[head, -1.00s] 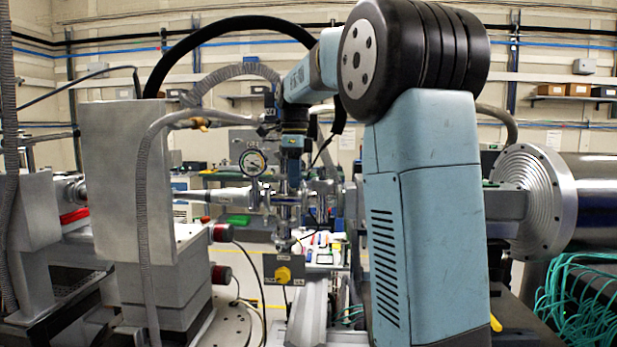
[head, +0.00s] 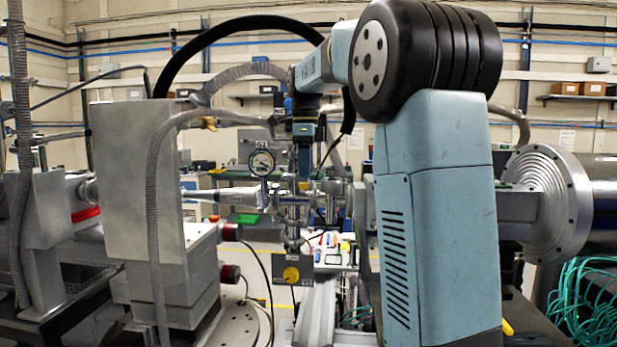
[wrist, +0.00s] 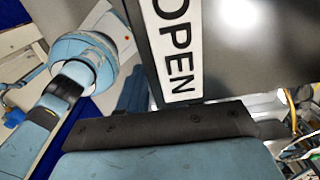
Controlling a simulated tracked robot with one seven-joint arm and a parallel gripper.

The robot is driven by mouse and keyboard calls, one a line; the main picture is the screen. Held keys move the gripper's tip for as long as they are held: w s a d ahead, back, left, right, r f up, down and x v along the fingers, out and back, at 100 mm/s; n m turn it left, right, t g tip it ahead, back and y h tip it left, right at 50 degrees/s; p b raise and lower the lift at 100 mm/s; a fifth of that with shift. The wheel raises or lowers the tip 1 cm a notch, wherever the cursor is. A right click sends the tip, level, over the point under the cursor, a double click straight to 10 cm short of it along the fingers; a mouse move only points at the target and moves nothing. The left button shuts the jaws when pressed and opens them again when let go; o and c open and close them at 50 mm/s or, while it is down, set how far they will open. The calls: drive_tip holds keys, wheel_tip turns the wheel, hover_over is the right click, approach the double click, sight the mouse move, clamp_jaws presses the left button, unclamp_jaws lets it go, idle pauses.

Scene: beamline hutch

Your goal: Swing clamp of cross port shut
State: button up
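The metal vacuum cross (head: 292,212) stands in the middle of the head view, with a thin pipe (head: 215,196) entering from the left and a round dial gauge (head: 262,163) at its upper left. A yellow knob (head: 291,273) sits below it. I cannot make out the port's clamp or its position at this size. My gripper (head: 304,166) hangs downward just above or in front of the cross; its fingertips are small and blend with the metal. I cannot tell whether it touches anything. The wrist view shows no clear fingers or cross.
A large grey block (head: 135,185) stands left, with ribbed hoses beside it. A flanged steel cylinder (head: 545,205) and teal cables (head: 575,300) are at right. A dark panel (wrist: 240,55) with a white OPEN label (wrist: 177,50) fills the upper right wrist view.

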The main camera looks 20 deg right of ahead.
drive_tip(key=shift+s+a+r, duration=0.1)
drive_tip(key=shift+a+r, duration=0.05)
drive_tip(key=shift+r, duration=0.7)
drive_tip(key=shift+s+a+r, duration=0.1)
drive_tip(key=shift+r, duration=0.8)
drive_tip(key=shift+s+a+r, duration=0.1)
drive_tip(key=shift+a+r, duration=0.05)
drive_tip(key=shift+r, duration=0.7)
drive_tip(key=shift+c, duration=0.3)
drive_tip(key=shift+s, duration=0.1)
drive_tip(key=shift+c, duration=0.7)
drive_tip(key=s+a+n+t+h, duration=0.1)
drive_tip(key=s+a+h, duration=0.1)
drive_tip(key=s+a, duration=0.1)
drive_tip(key=s+a+n+t+h, duration=0.1)
drive_tip(key=s+a+h, duration=0.1)
drive_tip(key=s+a, duration=0.1)
drive_tip(key=s+a+n+t+h, duration=0.1)
drive_tip(key=s+a+h, duration=0.1)
drive_tip(key=s, duration=0.1)
drive_tip(key=shift+s+a+f+t, duration=0.2)
drive_tip(key=shift+s+a+t, duration=0.1)
drive_tip(key=shift+s+a, duration=0.1)
clamp_jaws()
drive_tip(key=w+d+f, duration=0.6)
drive_tip(key=w+f, duration=0.1)
drive_tip(key=f, duration=0.1)
drive_tip(key=shift+d, duration=0.25)
